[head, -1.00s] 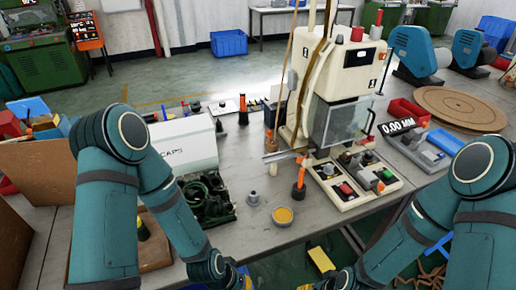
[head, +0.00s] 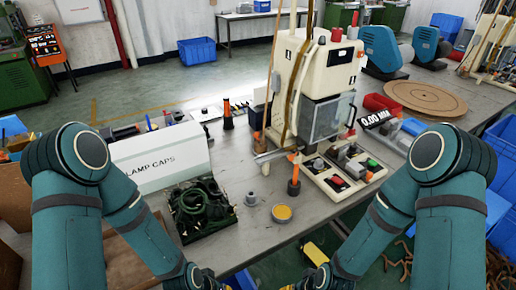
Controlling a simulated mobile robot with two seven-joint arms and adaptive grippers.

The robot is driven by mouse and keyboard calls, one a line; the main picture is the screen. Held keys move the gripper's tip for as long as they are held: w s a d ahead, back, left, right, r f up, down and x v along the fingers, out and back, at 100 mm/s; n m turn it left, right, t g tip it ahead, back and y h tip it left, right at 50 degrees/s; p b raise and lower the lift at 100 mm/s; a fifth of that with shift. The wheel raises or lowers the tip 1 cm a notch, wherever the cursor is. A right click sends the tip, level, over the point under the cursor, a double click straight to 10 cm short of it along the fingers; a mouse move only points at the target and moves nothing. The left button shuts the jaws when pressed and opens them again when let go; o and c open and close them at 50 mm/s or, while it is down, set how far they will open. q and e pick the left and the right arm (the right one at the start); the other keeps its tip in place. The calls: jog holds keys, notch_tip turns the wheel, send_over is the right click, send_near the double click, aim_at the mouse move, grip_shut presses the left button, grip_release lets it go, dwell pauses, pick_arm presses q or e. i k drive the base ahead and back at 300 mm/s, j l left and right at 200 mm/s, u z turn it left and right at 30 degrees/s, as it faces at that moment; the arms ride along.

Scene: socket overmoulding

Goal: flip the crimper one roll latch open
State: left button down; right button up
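The cream bench machine (head: 318,75), which looks like the crimper, stands on the grey bench right of centre. It has a clear guard (head: 327,118) on its front and a red knob and a dark knob on top. Its base panels (head: 340,178) carry red, green and grey controls. I cannot make out the roll latch at this size. My left and right arms reach down to the bottom edge near the middle. Their grippers lie at or beyond that edge, well short of the machine, and their fingers do not show.
A white lamp caps box (head: 165,158) and a tray of dark green cable coils (head: 200,208) stand left of the machine. A yellow-filled dish (head: 282,213), a grey fitting (head: 251,198) and an orange-handled tool (head: 294,182) stand before it. A round board (head: 425,98) lies at right.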

aim_at(257, 134)
jog(key=l+z, duration=0.1)
jog(key=l, duration=0.35)
jog(key=i+l, duration=0.1)
jog(key=l, duration=0.4)
jog(key=l+z, duration=0.15)
jog(key=l, duration=0.3)
jog(key=i+l+z, duration=0.1)
jog(key=l, duration=0.35)
jog(key=i, duration=0.05)
